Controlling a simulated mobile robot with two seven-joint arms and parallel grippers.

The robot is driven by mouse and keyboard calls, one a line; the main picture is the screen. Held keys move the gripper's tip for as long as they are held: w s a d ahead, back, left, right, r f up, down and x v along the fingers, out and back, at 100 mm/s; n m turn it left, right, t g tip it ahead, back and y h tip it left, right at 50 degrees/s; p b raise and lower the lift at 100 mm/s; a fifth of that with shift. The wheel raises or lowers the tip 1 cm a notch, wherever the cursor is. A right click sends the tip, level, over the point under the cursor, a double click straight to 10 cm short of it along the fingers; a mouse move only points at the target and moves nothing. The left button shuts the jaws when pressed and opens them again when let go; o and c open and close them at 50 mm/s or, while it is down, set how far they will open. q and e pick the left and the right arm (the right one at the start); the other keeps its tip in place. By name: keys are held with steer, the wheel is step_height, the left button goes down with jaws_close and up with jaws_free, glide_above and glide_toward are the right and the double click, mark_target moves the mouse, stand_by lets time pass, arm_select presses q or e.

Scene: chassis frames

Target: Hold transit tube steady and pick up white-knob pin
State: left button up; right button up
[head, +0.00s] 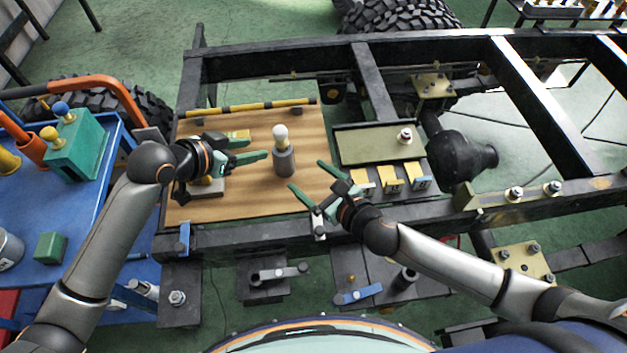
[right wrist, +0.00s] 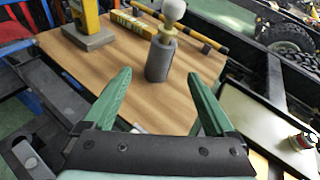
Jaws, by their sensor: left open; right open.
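The transit tube (head: 284,162) is a dark grey cylinder standing upright on a wooden board. The white-knob pin (head: 280,133) stands in its top, white ball up with a tan collar below. In the right wrist view the tube (right wrist: 160,62) and the white knob (right wrist: 173,11) show ahead, beyond the fingertips. My left gripper (head: 258,149) is open, left of the tube, its fingers pointing right toward it and apart from it. My right gripper (head: 306,178) is open and empty, at the lower right of the tube; its fingers also show in the right wrist view (right wrist: 160,78).
The wooden board (head: 240,200) lies on a black chassis frame. A yellow-black striped bar (head: 250,106) runs along its back edge. A shallow tray (head: 375,146) and several yellow blocks (head: 390,184) are at the right. A blue cart (head: 85,215) with a green block (head: 75,148) stands left.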

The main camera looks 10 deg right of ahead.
mark_target(290, 165)
steer(key=shift+w+d+f+m+g, duration=0.15)
steer(key=shift+f+m+g, duration=0.15)
steer(key=shift+f+m, duration=0.5)
steer(key=x, duration=1.2)
steer(key=shift+f, duration=0.15)
steer(key=shift+h, duration=0.3)
jaws_close()
stand_by(0.3)
